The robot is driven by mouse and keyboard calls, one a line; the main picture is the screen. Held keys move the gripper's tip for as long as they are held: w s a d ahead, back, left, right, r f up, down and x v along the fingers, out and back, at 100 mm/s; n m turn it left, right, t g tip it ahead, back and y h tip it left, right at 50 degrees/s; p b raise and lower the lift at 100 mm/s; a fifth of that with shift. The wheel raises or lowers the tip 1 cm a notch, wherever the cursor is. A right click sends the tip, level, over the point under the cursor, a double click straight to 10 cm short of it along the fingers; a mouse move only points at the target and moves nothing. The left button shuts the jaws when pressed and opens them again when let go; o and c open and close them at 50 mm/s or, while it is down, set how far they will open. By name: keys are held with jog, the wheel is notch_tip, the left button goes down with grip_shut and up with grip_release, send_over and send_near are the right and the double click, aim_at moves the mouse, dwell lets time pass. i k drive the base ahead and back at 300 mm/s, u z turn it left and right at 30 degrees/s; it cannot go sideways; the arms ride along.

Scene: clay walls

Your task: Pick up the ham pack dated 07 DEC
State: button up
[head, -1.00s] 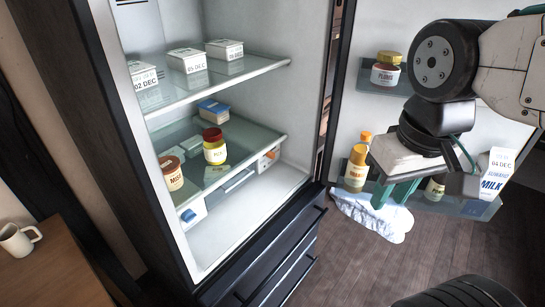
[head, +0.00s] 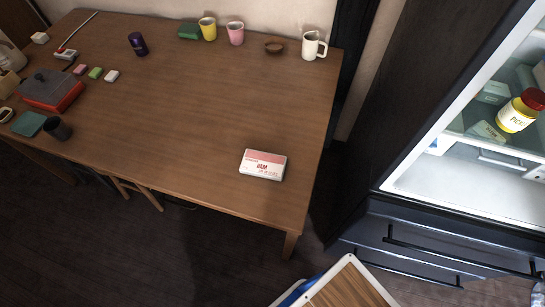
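A white and pink pack marked HAM (head: 262,165) lies flat on the wooden table (head: 190,130), near its front right corner. A smaller line of print sits under the word HAM, but it is too small to read surely, so I cannot tell its date. Nothing covers the pack. My gripper is not in view now.
The open fridge (head: 470,195) stands at the right, with a red-capped jar (head: 519,112) and boxes inside. A white mug (head: 314,45), brown bowl (head: 274,47), pink cup (head: 235,34) and yellow cup (head: 208,29) line the table's back. Table around the pack is clear.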

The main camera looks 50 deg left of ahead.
aim_at(262, 165)
jog(key=u, duration=2.15)
jog(key=k, duration=0.3)
jog(key=u, duration=1)
jog(key=k, duration=1.05)
jog(key=u, duration=0.95)
jog(key=i, duration=1)
jog(key=z, duration=0.4)
jog(key=i, duration=0.75)
jog(key=z, duration=1.35)
jog(key=i, duration=0.6)
jog(key=z, duration=0.65)
